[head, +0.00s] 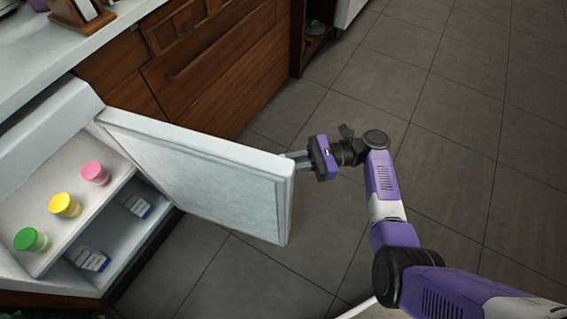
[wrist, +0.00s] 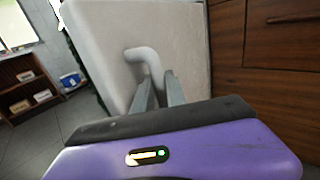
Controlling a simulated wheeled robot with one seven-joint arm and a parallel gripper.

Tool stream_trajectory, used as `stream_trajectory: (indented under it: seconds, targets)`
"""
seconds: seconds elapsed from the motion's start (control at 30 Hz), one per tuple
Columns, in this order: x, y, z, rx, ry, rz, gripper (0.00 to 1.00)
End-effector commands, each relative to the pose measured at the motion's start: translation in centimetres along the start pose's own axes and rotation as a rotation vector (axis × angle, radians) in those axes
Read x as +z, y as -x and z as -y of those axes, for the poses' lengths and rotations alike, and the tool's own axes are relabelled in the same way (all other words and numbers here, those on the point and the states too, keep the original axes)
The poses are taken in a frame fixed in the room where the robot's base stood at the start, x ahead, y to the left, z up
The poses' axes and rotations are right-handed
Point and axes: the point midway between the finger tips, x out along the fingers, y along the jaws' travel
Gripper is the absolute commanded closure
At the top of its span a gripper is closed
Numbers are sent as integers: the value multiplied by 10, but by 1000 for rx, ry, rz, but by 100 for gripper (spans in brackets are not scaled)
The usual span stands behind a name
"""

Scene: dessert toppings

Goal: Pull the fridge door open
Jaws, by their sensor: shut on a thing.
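The white fridge door (head: 200,175) stands wide open in the head view, swung out from the fridge (head: 60,150) at the left. Its outer face with a curved white handle (wrist: 147,60) shows in the wrist view (wrist: 188,45). My gripper (head: 298,158) is at the door's free edge, on its outer side. In the wrist view, its two fingers (wrist: 160,92) are shut on the handle. The fingertips are partly hidden in the head view by the door edge.
Inside the fridge, pink (head: 95,173), yellow (head: 66,205) and green (head: 31,239) jars stand on a shelf, with small boxes (head: 138,205) below. Wooden drawers (head: 215,60) and a pale counter (head: 60,60) lie behind the door. The tiled floor (head: 450,130) at right is clear.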

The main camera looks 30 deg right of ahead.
Motion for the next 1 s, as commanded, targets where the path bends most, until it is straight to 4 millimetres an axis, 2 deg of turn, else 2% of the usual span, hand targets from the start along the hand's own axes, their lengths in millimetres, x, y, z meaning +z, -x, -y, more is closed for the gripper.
stream_trajectory:
  seconds: [0.5,0.53,0.63,1.0]
  targets:
    - [-1,-3,0,22,-2,-3,100]
    - [-2,-3,0,22,-2,-3,82]
    - [-1,-2,0,21,-2,-3,62]
    - [-1,2,0,20,-1,-1,62]
